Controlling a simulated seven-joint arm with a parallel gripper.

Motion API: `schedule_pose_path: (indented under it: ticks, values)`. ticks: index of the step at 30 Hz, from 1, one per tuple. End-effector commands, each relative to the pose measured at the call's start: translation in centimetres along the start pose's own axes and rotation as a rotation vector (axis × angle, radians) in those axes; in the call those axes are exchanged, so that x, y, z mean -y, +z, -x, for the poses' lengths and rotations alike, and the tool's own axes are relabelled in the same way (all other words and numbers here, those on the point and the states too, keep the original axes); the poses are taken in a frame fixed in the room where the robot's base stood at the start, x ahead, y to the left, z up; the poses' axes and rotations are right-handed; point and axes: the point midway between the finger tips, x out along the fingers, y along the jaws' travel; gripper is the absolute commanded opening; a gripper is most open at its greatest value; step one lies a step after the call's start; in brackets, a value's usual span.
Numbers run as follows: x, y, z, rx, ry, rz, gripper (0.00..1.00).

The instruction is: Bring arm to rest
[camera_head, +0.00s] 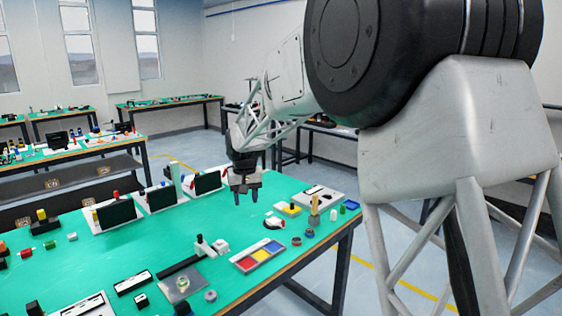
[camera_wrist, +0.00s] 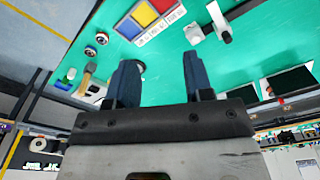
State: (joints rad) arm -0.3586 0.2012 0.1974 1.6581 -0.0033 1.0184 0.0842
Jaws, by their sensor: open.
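My gripper (camera_head: 245,194) hangs over the far right part of the green table (camera_head: 150,248), fingers pointing down, with nothing between them. In the wrist view my gripper (camera_wrist: 155,75) shows two dark fingers spread apart, with green tabletop behind the gap. Its height above the table is hard to tell. My arm reaches in from the upper right in the head view.
A tray with red, yellow and blue sections (camera_head: 257,255) lies near the front edge. Mini conveyors (camera_head: 115,213) with dark belts stand left of my gripper. A white-and-black round part (camera_head: 273,222) and a yellow block (camera_head: 288,208) lie to its right. Other workbenches stand behind.

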Motion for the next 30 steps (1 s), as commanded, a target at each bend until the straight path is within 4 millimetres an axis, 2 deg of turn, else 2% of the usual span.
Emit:
schedule_pose_path:
  ticks: [3, 12, 21, 30]
  values:
    - [-2.1, 2.8, 1.9, -0.011, 0.001, -0.019, 0.47]
    - [-6.3, 10.1, 5.5, -0.036, 0.005, -0.062, 0.47]
    - [-9.8, 18.0, 8.0, -0.060, 0.010, -0.104, 0.47]
    - [-12.4, 26.2, 9.4, -0.084, 0.017, -0.146, 0.47]
